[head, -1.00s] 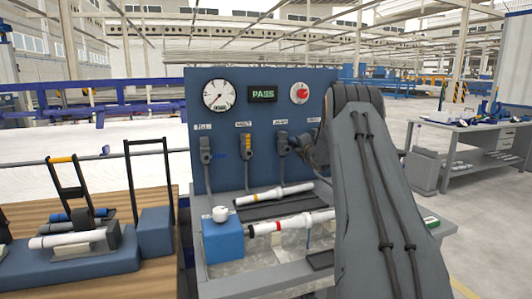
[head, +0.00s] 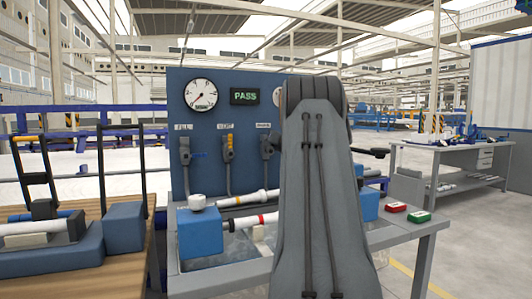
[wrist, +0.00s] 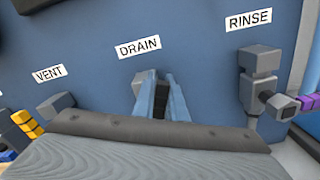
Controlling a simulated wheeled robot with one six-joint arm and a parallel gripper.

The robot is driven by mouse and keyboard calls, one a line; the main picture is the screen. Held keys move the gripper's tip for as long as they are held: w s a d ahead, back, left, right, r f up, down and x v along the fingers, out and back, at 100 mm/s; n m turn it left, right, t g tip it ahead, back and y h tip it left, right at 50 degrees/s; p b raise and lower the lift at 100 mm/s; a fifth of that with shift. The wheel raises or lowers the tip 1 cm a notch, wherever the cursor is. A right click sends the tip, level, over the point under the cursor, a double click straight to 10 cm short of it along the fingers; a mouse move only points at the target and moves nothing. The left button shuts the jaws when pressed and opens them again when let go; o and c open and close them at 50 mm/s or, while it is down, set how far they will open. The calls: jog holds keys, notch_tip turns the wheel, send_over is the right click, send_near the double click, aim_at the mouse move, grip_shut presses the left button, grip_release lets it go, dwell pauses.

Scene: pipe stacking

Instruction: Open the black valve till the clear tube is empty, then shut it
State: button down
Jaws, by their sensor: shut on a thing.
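The black valve (wrist: 157,92) is under the DRAIN label on the blue panel. In the wrist view its dark handle shows between the two blue-grey fingers of my gripper (wrist: 157,97), which are shut on it. In the head view the DRAIN valve's grey body (head: 266,147) shows just left of my arm, which hides my gripper there.
The FILL valve (head: 185,152) and the yellow-handled VENT valve (head: 228,142) stand left of DRAIN. The purple-handled RINSE valve (wrist: 260,85) is to its right. Red (head: 396,206) and green (head: 419,216) buttons sit at the bench's right.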

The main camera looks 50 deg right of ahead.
jog(key=shift+w+a+r+n+b, duration=0.15)
jog(key=shift+a+n+b, duration=0.15)
jog(key=shift+n+b, duration=0.65)
jog(key=shift+w+a+f+n+b, duration=0.1)
jog(key=shift+a+n+b, duration=0.25)
jog(key=shift+b, duration=1.05)
jog(key=shift+w+a+r+n+b, duration=0.1)
jog(key=shift+w+a+n+b, duration=0.1)
jog(key=shift+n+b, duration=0.8)
jog(key=shift+a+b, duration=0.1)
jog(key=shift+b, duration=0.35)
jog(key=c, duration=1.8)
grip_release()
jog(key=shift+s, duration=0.15)
jog(key=v, duration=0.7)
jog(key=shift+s+a, duration=0.2)
jog(key=shift+s, duration=0.05)
jog(key=shift+r, duration=0.15)
